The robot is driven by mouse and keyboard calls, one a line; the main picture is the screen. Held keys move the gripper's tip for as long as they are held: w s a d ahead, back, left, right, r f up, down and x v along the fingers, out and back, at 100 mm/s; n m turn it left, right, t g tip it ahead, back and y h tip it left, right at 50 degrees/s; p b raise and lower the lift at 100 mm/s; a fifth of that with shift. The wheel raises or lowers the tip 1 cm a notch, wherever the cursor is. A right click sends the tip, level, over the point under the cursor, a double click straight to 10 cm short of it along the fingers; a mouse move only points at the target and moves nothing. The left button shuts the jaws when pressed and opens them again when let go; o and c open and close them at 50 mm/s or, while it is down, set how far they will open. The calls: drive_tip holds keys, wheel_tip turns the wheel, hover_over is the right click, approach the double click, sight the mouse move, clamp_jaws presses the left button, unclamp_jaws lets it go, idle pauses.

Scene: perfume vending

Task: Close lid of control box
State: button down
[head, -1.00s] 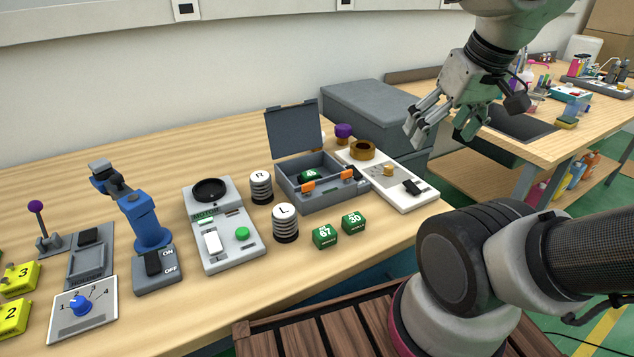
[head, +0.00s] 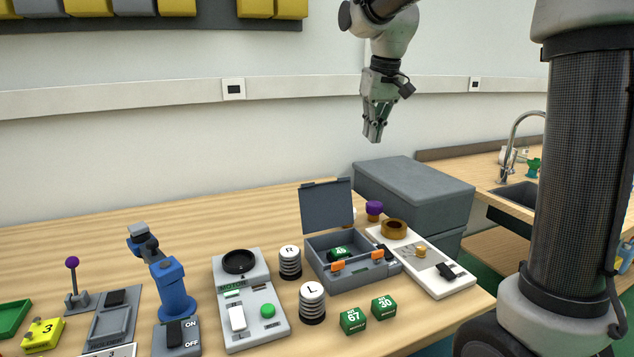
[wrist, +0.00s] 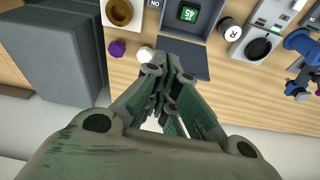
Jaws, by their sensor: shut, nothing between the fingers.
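The grey control box (head: 360,277) stands on the wooden table with its lid (head: 327,205) open, raised and leaning slightly back toward the wall. A green block (head: 338,253) marked 45 lies inside, and two orange latches (head: 374,257) are on the front edge. My gripper (head: 374,138) is high above and behind the box, pointing down, shut and empty. In the wrist view my gripper's fingers (wrist: 166,62) are together, and the lid (wrist: 186,57) shows just beyond the fingertips, partly hidden by them. No contact with the lid can be made out.
Right of the box is a white panel (head: 447,280) with a brown ring (head: 394,229); a purple knob (head: 374,209) is behind. Striped cylinders L (head: 312,302) and R (head: 290,262) stand left. Green blocks (head: 353,320) lie in front. A grey cabinet (head: 415,186) is behind right.

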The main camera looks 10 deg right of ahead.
drive_tip(key=w+a+f+n+g, duration=0.1)
drive_tip(key=w+a+f, duration=0.4)
drive_tip(key=w, duration=0.4)
drive_tip(key=w+a+f, duration=0.4)
drive_tip(key=w+a, duration=0.2)
drive_tip(key=w, duration=0.3)
wheel_tip(320, 180, down, 9)
drive_tip(key=s, duration=0.2)
drive_tip(key=shift+s+d, duration=0.2)
drive_tip(key=shift+d, duration=0.1)
